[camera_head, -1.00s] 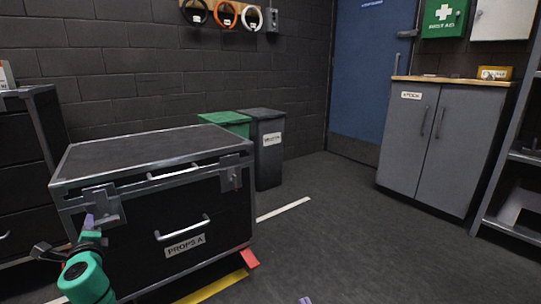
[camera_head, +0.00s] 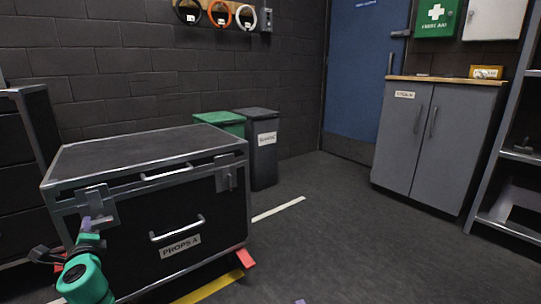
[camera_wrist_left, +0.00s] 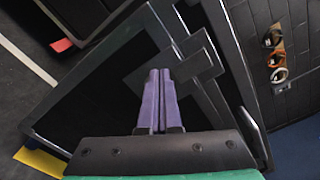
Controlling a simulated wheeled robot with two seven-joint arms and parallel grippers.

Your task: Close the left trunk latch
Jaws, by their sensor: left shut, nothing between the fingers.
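The black trunk (camera_head: 195,225) with metal edges and a "PROPS A" label stands at the left of the head view. Its left latch (camera_head: 97,198) is a grey metal plate at the front left corner, with a lower part sticking out from the front. The latch also shows in the left wrist view (camera_wrist_left: 200,62), just beyond the fingertips. My left gripper (camera_head: 86,222) is shut and empty, its purple fingers (camera_wrist_left: 158,76) at the latch's lower part. I cannot tell whether they touch. A purple tip of my right gripper (camera_head: 300,301) shows at the bottom edge.
The trunk's right latch (camera_head: 226,178) and front handle (camera_head: 177,229) are near the left latch. A dark gap runs under the lid (camera_head: 140,150). Bins (camera_head: 263,150) stand behind the trunk, a grey cabinet (camera_head: 405,140) at the right. The floor between is clear.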

